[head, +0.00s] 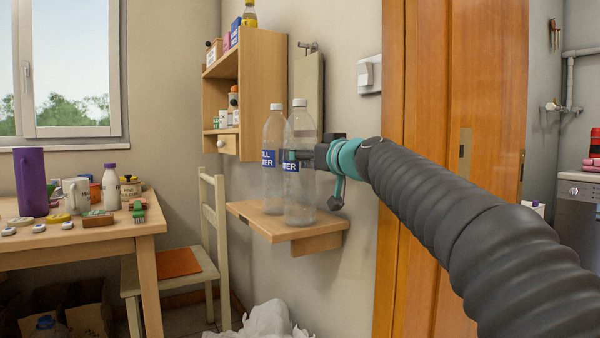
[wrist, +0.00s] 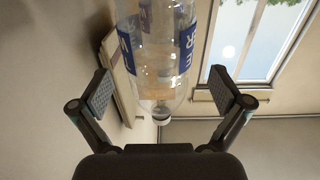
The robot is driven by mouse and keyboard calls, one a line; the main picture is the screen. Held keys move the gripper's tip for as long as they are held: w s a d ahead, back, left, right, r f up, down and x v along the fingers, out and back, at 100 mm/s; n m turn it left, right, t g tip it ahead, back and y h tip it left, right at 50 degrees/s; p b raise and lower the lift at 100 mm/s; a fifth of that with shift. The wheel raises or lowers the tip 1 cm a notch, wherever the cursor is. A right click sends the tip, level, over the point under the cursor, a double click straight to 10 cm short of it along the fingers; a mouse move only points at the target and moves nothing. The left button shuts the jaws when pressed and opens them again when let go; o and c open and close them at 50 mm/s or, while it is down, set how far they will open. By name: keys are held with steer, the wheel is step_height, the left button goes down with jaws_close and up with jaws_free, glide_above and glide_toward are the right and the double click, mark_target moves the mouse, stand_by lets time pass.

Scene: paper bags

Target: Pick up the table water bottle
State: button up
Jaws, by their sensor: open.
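Two clear plastic water bottles with white caps and blue labels stand upright on a small wooden wall table (head: 262,221). The right bottle (head: 301,199) is nearer and partly overlaps the left bottle (head: 272,189). My gripper (head: 297,157) is at label height by the right bottle, coming from the right. In the wrist view my gripper (wrist: 160,94) is open and empty, one finger on each side of the picture. A bottle (wrist: 160,72) shows upside down between the fingers, its white cap low. I cannot tell whether a finger touches it.
A wooden wall cabinet (head: 260,85) hangs behind the bottles. A wooden door (head: 455,150) is right of the wall table. A table (head: 75,240) with a purple jug (head: 32,183) and a chair (head: 172,265) stand left. A white crumpled bag (head: 262,322) lies below.

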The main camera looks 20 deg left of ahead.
steer(key=p+x, duration=0.1)
steer(key=x, duration=0.4)
steer(key=shift+w, duration=0.15)
steer(key=shift+d, duration=0.1)
steer(key=c, duration=1.7)
steer(key=shift+r, duration=0.25)
